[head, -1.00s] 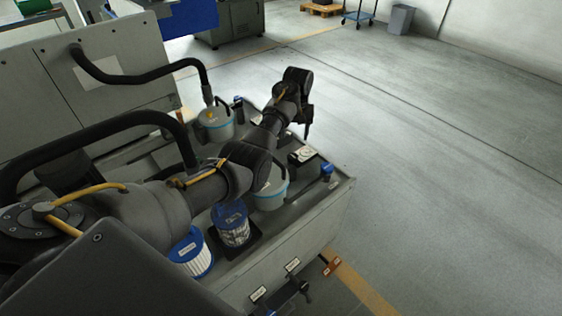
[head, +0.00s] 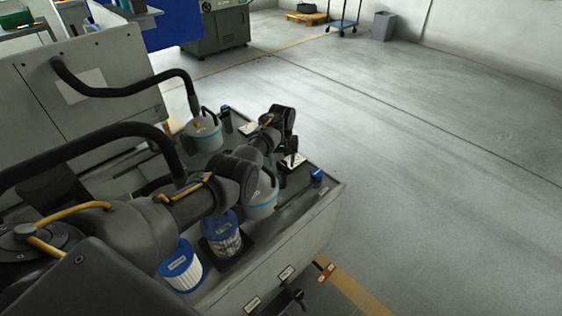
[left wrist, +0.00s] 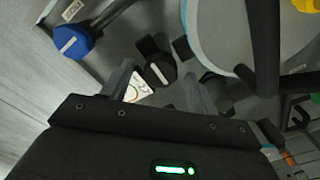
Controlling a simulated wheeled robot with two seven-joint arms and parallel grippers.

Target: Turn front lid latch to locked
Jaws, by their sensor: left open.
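A black knob with a white stripe (left wrist: 160,70), which looks like the front lid latch, stands by a white dial plate (left wrist: 136,90) in the left wrist view. The plate also shows in the head view (head: 291,163), partly behind my gripper. My left gripper (head: 291,157) is over it, pointing down. In the left wrist view the gripper (left wrist: 158,82) is open, with one finger each side of the knob's image. I cannot tell whether they touch it. The dial's markings are too small to read. The right gripper is not in view.
A pale pot with a blue band (head: 262,206) stands close beside the gripper. A blue-capped lever (head: 317,175) is to its right, near the tank edge. Two blue-topped filters (head: 181,267) (head: 222,236) and a black hose (head: 95,143) are nearer. Open floor lies right.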

